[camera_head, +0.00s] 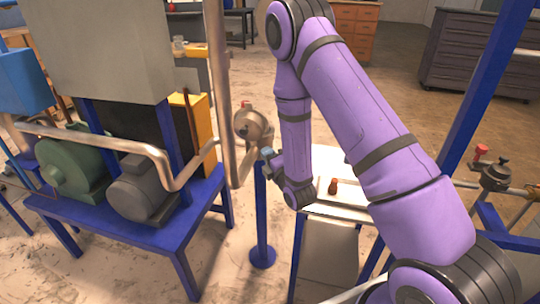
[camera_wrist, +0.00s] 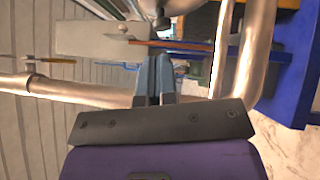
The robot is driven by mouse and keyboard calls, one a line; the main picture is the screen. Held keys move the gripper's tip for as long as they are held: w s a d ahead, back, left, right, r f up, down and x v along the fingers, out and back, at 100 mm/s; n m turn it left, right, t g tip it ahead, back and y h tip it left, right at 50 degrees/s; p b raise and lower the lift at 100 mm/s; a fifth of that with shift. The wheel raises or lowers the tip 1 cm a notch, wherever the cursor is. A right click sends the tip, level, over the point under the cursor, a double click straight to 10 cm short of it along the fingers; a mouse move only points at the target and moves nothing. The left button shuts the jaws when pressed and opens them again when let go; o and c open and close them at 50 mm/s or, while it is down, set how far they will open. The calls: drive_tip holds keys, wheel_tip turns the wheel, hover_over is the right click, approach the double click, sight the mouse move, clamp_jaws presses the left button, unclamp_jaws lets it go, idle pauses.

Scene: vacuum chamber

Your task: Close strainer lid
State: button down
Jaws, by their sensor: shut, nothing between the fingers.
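The strainer (camera_head: 252,124) is a round, dull metal body joined to the pipework, left of my arm in the head view. I cannot tell its lid from its body there, or how far the lid stands open. My gripper (camera_head: 268,154) is just below and to the right of the strainer, apparently a little apart from it. In the wrist view my gripper (camera_wrist: 155,62) has its two blue-grey fingers together with nothing between them. A rounded metal part (camera_wrist: 172,7), probably of the strainer, shows at the top edge, beyond the fingertips; most of it is out of frame.
A thick vertical pipe (camera_head: 218,80) stands left of the strainer, and a blue post (camera_head: 262,215) stands below it. A pump (camera_head: 140,190) sits on a blue frame at left. A white-topped table (camera_head: 340,212) bearing a small red-brown object (camera_head: 333,186) stands beside my arm.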

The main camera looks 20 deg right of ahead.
approach(257, 128)
drive_tip(key=w+a, duration=0.3)
drive_tip(key=a, duration=0.1)
drive_tip(key=shift+w+d+r, duration=0.15)
drive_tip(key=shift+w+d, duration=0.35)
drive_tip(key=shift+w, duration=0.05)
drive_tip(key=shift+w+d+r, duration=0.2)
drive_tip(key=shift+w+d, duration=0.35)
drive_tip(key=shift+w+d+r, duration=0.15)
drive_tip(key=shift+w+d, duration=0.2)
drive_tip(key=shift+w, duration=0.2)
drive_tip(key=shift+r, duration=0.1)
